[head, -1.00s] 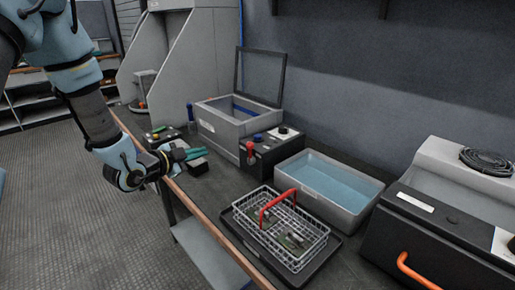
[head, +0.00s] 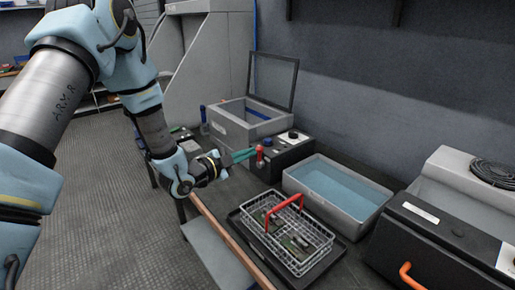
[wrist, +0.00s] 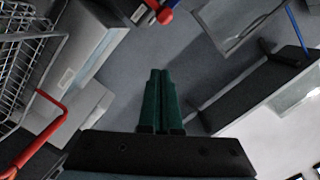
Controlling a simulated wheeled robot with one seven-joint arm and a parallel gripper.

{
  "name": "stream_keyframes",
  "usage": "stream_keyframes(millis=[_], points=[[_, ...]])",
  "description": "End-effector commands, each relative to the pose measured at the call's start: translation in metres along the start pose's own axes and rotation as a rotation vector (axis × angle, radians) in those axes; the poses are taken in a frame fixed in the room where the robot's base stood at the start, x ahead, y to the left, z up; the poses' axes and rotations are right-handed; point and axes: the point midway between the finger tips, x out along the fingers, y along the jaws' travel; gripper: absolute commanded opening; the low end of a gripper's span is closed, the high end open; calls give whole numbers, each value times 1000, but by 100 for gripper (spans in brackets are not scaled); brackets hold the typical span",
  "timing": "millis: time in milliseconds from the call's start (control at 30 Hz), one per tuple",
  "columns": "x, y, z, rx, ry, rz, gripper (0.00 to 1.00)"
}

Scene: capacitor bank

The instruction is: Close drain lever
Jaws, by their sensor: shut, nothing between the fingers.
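A red lever (head: 260,156) stands at the front left of the black control box (head: 285,154), beside the tank with the raised lid. My gripper (head: 251,153) has green fingers, shut and empty. In the head view its tips are just left of the lever, close to it; whether they touch it is unclear. In the wrist view the closed fingertips (wrist: 160,73) point up the picture, and a red rounded end (wrist: 164,16) with blue beside it shows beyond them, with a visible gap in the picture.
A water-filled grey tub (head: 337,190) is right of the box. A wire basket (head: 287,250) with a red handle stands on a black tray in front of it. The open-lidded grey tank (head: 238,124) is behind. Floor left of the bench is clear.

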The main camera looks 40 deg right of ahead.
Motion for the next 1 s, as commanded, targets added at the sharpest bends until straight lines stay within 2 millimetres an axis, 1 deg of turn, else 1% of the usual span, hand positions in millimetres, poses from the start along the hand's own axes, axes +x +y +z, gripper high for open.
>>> stream_keyframes(millis=[33,100,300,333,400,600,733,1000], points=[[11,-2,-3,-1,3,1,0],[26,-2,-3,0,2,1,0],[66,-2,-3,0,1,0,0],[65,-2,6,-1,-4,0,0],[66,-2,16,-1,-3,0,0],[71,-1,34,0,-1,0,0],[72,0,39,0,-1,0,0],[72,0,39,0,-1,0,0]])
